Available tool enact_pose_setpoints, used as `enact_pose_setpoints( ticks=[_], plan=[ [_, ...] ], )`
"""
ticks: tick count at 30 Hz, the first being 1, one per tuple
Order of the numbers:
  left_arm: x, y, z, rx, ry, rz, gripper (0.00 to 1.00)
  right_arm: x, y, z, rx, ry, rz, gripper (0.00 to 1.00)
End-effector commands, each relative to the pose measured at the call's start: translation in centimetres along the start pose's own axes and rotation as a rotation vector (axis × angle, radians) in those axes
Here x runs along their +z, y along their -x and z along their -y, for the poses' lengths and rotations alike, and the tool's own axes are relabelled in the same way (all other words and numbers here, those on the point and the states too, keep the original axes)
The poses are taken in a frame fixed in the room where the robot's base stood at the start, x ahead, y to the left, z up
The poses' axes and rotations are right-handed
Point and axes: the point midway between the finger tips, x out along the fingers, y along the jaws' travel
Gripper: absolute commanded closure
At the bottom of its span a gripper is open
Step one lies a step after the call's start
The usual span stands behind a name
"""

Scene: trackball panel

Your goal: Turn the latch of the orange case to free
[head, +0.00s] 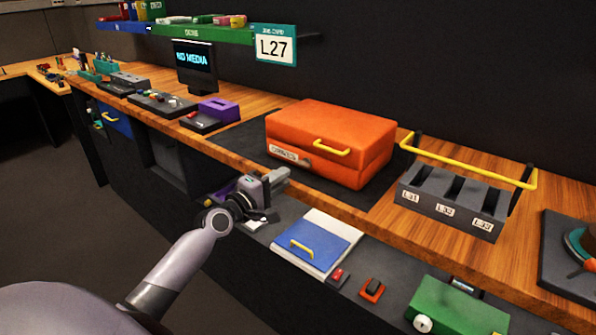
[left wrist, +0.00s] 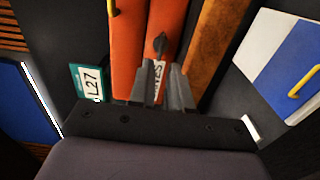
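The orange case (head: 325,133) sits closed on the wooden bench, with a yellow handle and a white label (head: 287,155) on its front. A small dark latch (left wrist: 161,45) shows on the case front in the left wrist view, just beyond the label. In the head view the latch is too small to make out clearly. My left gripper (head: 284,174) is in front of and below the case front, apart from it. In the left wrist view its two fingers (left wrist: 161,68) are parted, with the label showing between them and nothing held. My right gripper is not in view.
A grey slotted rack (head: 450,200) with a yellow rail (head: 465,160) stands right of the case. A purple-topped device (head: 215,108) and a screen (head: 194,68) are left. Below my gripper's level lie a blue panel with a yellow handle (head: 312,245) and a green box (head: 455,308).

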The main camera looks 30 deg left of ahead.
Motion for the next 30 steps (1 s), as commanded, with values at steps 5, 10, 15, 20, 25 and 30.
enact_pose_setpoints(
  ticks=[5, 10, 15, 20, 25, 30],
  plan=[
    [0.0, -1.9, -0.1, 0.001, 0.0, 0.0, 0.82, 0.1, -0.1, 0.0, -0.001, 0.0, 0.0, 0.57],
    [0.0, -4.0, 0.0, 0.001, 0.0, 0.001, 0.82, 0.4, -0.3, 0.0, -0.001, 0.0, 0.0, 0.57],
    [0.1, -5.7, 0.1, -0.001, -0.001, 0.001, 0.82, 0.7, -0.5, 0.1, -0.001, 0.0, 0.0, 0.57],
    [0.1, -6.6, 0.1, -0.001, -0.002, 0.002, 0.82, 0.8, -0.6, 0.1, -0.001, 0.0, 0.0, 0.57],
    [0.1, -6.8, 0.1, -0.002, -0.003, 0.001, 0.82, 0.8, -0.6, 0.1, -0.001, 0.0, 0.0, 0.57],
    [0.1, -6.8, 0.1, -0.002, -0.003, 0.001, 0.85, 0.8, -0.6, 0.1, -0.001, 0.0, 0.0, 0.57]
  ],
)
